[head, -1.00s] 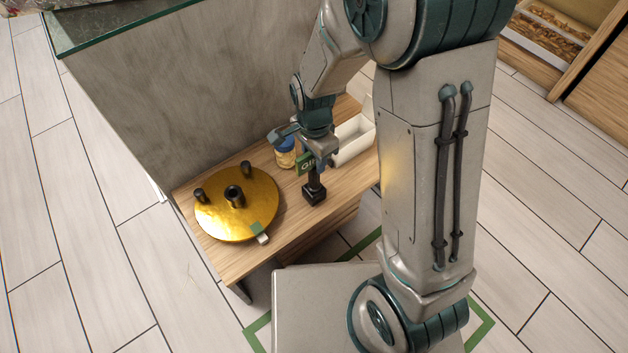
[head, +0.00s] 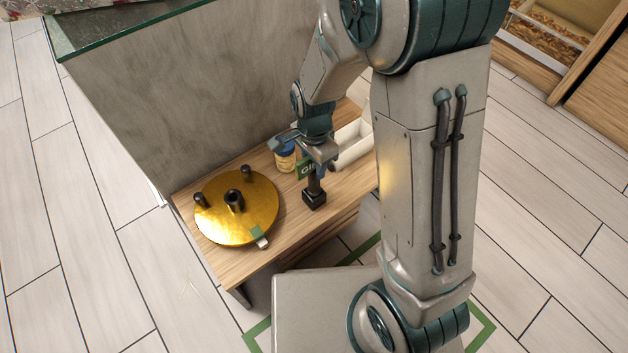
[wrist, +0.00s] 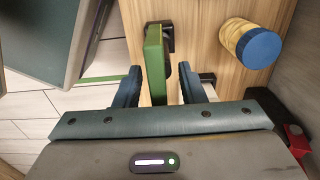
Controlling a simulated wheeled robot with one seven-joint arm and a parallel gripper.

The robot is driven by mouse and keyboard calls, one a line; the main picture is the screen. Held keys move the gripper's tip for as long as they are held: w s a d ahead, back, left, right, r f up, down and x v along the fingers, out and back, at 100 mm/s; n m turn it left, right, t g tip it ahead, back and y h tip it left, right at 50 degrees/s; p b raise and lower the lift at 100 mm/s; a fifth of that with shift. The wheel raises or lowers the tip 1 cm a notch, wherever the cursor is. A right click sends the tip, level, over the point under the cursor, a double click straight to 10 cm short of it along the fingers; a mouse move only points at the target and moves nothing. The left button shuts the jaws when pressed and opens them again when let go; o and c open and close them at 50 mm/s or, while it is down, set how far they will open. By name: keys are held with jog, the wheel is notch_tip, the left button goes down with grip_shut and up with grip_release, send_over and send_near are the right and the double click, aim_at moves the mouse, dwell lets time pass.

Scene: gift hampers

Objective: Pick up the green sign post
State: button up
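The green sign post stands upright on the wooden table, with a green sign panel (head: 304,170) reading partly "GI" and a square black base (head: 314,198). In the wrist view its green panel (wrist: 155,65) is seen edge-on from above. My gripper (head: 318,165) is at the top of the post. In the wrist view my gripper (wrist: 159,84) is open, with one blue finger on each side of the green panel and visible gaps between. The far side of the panel and part of the post are hidden by my gripper in the head view.
A jar with a blue lid (head: 285,155) stands close behind the sign, also in the wrist view (wrist: 250,43). A white box (head: 352,145) is to the right. A gold disc with black pegs (head: 250,205) lies left. A grey panel (head: 190,90) rises behind the table (head: 285,235).

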grip_shut()
jog(key=shift+r, duration=0.15)
